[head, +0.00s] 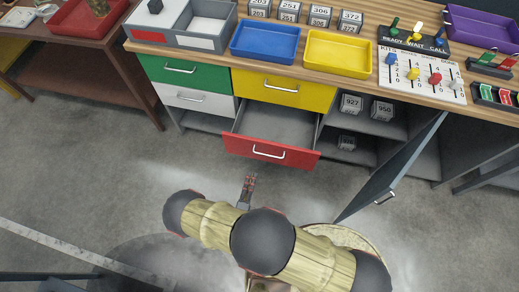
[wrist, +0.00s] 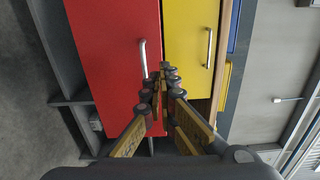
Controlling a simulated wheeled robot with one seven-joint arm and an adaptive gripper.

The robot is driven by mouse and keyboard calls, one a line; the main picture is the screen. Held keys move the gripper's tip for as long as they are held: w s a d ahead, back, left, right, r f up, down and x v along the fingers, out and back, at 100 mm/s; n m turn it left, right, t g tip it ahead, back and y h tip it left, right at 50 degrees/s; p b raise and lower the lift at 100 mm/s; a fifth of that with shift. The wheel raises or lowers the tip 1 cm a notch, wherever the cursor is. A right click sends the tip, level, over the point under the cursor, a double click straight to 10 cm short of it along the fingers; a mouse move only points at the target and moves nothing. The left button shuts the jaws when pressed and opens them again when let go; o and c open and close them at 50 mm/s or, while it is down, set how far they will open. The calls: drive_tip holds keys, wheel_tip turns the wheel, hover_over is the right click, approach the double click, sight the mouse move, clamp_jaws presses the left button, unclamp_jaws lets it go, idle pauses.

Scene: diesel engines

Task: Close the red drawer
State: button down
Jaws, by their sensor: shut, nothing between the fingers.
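The red drawer (head: 225,143) is pulled out from the bench, and its grey inside shows empty. Its red front has a silver bar handle (head: 268,153). My gripper (head: 250,178) is shut and empty, low in front of the red drawer, a little left of the handle in the head view. In the wrist view the red front (wrist: 105,45) fills the left side, with the handle (wrist: 143,58) just left of my fingertips (wrist: 161,72). I cannot tell whether the fingertips touch the front.
A closed yellow drawer (head: 285,88) sits above the red one, with green (head: 185,74) and white (head: 190,98) drawers to the left. A grey cabinet door (head: 393,170) swings out at the right. The floor (head: 130,185) to the left is clear.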

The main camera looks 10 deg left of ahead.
sight(261, 143)
drive_tip(key=w+b, duration=0.1)
drive_tip(key=w, duration=0.3)
drive_tip(key=w+b, duration=0.1)
drive_tip(key=w, duration=0.4)
drive_tip(key=w+d+b, duration=0.1)
drive_tip(key=w, duration=0.4)
drive_tip(key=shift+d, duration=0.1)
